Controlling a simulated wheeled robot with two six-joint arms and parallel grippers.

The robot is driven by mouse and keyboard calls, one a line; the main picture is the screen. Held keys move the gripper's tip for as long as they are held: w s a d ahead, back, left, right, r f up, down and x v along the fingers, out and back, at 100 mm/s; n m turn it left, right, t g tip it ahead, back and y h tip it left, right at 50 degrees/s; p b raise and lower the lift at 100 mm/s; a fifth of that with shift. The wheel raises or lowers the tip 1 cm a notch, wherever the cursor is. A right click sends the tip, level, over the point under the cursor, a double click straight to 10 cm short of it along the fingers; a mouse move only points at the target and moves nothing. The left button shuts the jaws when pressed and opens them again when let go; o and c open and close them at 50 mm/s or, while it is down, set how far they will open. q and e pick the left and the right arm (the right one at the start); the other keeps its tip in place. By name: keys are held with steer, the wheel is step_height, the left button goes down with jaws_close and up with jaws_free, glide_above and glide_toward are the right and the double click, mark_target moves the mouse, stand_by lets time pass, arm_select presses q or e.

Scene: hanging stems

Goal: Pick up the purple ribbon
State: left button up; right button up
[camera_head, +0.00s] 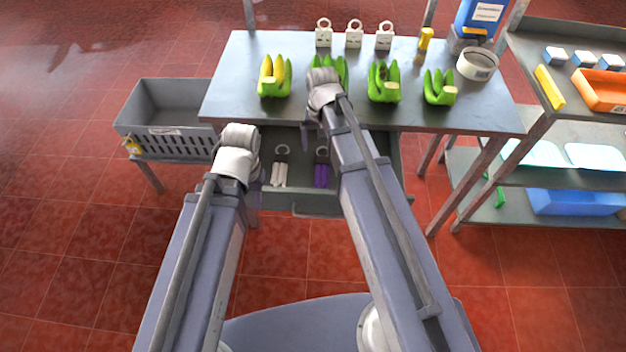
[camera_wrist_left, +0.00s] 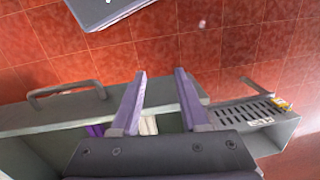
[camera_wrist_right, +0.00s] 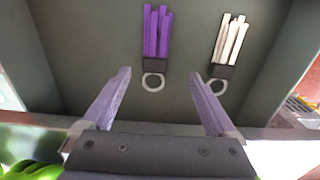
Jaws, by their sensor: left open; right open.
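The purple ribbon (camera_head: 321,175) lies in the open drawer under the table, right of a white ribbon (camera_head: 279,175). In the right wrist view the purple ribbon (camera_wrist_right: 157,35) is a bundle of strips with a dark clip and pale ring. My right gripper (camera_wrist_right: 160,74) is open and empty, pointing into the drawer with the ring end ahead of its fingertips. My left gripper (camera_wrist_left: 161,76) is open and empty by the drawer's front; in the left wrist view bits of the purple ribbon (camera_wrist_left: 95,130) and the white ribbon (camera_wrist_left: 148,125) show behind its fingers.
The drawer front (camera_head: 310,202) has a handle (camera_wrist_left: 66,90). Green and yellow banana bunches (camera_head: 384,83) stand on the table (camera_head: 300,50) above. A grey bin (camera_head: 165,95) is at the left, and a shelf unit (camera_head: 550,130) at the right.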

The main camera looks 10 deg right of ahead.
mark_target(323, 163)
steer(key=shift+f+b, duration=1.3)
steer(key=shift+f, duration=0.05)
steer(key=shift+f, duration=0.1)
steer(key=f+b, duration=0.5)
steer(key=shift+d, duration=0.4)
steer(key=c, duration=1.4)
steer(key=shift+r, duration=0.25)
